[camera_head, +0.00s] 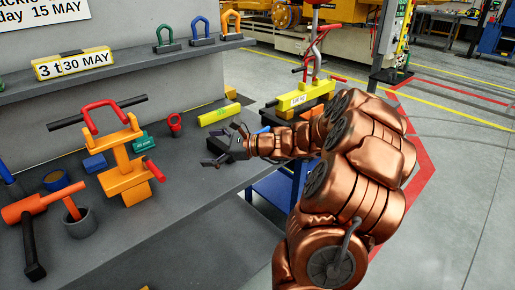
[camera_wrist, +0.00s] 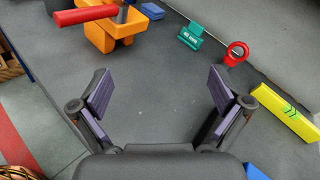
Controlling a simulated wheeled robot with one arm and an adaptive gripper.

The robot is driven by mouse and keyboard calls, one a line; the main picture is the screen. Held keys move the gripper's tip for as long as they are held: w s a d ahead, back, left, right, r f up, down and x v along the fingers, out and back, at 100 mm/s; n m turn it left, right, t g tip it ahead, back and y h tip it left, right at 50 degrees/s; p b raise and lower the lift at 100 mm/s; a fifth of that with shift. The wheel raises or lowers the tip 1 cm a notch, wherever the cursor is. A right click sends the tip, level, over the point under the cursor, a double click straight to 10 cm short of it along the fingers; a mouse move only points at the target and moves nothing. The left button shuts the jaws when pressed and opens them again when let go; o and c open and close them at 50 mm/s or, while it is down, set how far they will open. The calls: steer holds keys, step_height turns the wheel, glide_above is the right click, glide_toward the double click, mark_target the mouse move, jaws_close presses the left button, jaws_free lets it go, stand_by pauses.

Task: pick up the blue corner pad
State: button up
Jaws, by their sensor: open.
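A small blue block (camera_head: 95,163), likely the blue corner pad, lies on the grey bench just behind the orange stand. In the wrist view it shows at the top (camera_wrist: 152,11), far ahead of my gripper. Another blue piece (camera_head: 263,130) lies beyond my wrist, partly hidden; it shows at the wrist view's lower right edge (camera_wrist: 256,172). I cannot tell for certain which is the pad.
An orange stand (camera_head: 122,172) with a red handle and dark bar is left of my gripper. A teal block (camera_head: 143,142), red ring (camera_head: 175,124) and yellow bar (camera_head: 219,113) lie farther back. A hammer (camera_head: 33,212) and grey cup (camera_head: 80,222) are at left.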

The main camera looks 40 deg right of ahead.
steer(key=d+f+m+t+h, duration=0.1)
steer(key=d, duration=0.3)
steer(key=d+f+m+t+h+b, duration=0.1)
steer(key=d+m, duration=0.1)
steer(key=d, duration=0.2)
steer(key=d+f+m+t+h, duration=0.1)
steer(key=d+f+m+h, duration=0.1)
steer(key=d, duration=0.3)
steer(key=shift+s+d+f, duration=0.1)
steer(key=shift+s, duration=0.2)
steer(key=s+d+f+m+h, duration=0.1)
steer(key=d, duration=0.3)
steer(key=s+d+f+m+t+h+b, duration=0.1)
steer(key=d+m+h, duration=0.1)
steer(key=d, duration=0.1)
steer(key=s+d+f+m+h, duration=0.1)
steer(key=d+m, duration=0.1)
steer(key=d, duration=0.2)
steer(key=shift+s+d+f+t, duration=0.2)
steer(key=shift+d+f+t, duration=0.1)
steer(key=shift+t, duration=0.1)
steer(key=shift+w+d+m+h, duration=0.1)
steer(key=shift+w+m+h, duration=0.1)
steer(key=shift+m+h, duration=0.1)
steer(key=shift+w+a+r, duration=0.1)
steer(key=shift+w+a, duration=0.1)
steer(key=shift+w, duration=1.6)
steer(key=shift+w+a+r, duration=0.1)
steer(key=shift+w+a, duration=0.05)
steer(key=shift+w, duration=1.65)
